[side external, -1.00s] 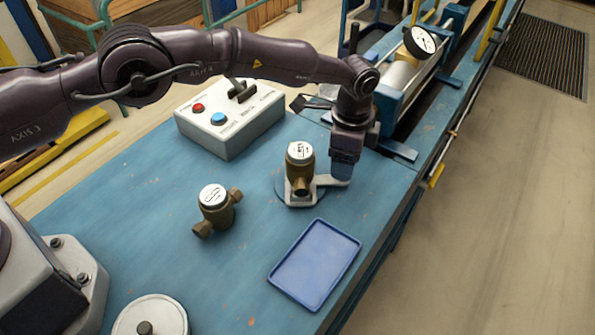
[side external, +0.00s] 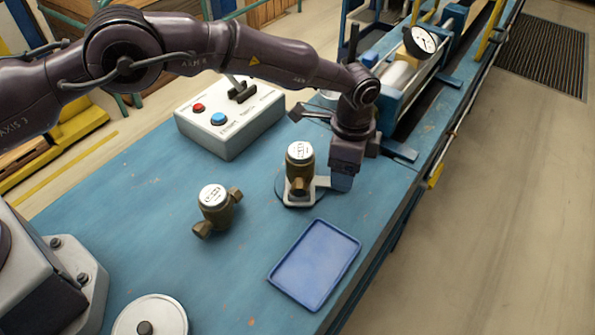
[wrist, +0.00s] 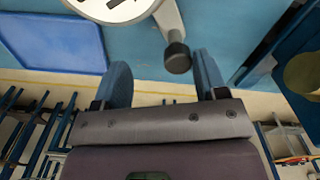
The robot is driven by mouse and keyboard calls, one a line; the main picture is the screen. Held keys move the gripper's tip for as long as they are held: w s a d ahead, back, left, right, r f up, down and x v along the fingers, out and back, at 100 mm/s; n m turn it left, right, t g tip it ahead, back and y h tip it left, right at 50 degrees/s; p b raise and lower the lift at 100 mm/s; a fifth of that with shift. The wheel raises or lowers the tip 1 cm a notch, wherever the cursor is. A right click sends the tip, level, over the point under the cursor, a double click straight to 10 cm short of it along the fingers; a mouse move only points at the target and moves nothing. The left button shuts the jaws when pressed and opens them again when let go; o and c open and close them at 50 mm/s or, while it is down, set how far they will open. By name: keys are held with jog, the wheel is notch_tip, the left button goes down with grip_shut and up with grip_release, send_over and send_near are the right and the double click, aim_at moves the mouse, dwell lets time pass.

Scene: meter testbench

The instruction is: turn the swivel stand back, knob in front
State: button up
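The swivel stand (side external: 303,201) is a pale plate on a round base on the blue bench, with a brass water meter (side external: 300,168) upright on it. Its light arm points right in the side view, toward my gripper (side external: 343,183). In the wrist view the stand's arm (wrist: 168,18) ends in a dark round knob (wrist: 177,57). The meter's white dial (wrist: 112,8) is cut off by the top edge. My gripper (wrist: 161,68) is open, with the knob between its blue fingers, nearer the right one. I cannot tell whether they touch. The side view hides the knob.
A second brass meter (side external: 216,210) stands left of the stand. A blue tray (side external: 315,265) lies in front, near the bench edge. A control box (side external: 230,122) with red and blue buttons stands behind. A test rig with a gauge (side external: 420,41) is at back right.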

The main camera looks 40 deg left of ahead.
jog(key=shift+s+d, duration=0.15)
jog(key=shift+s, duration=0.65)
jog(key=shift+s+d, duration=0.15)
jog(key=shift+s, duration=0.8)
jog(key=o, duration=0.4)
jog(key=shift+o, duration=0.2)
jog(key=shift+r, duration=2.75)
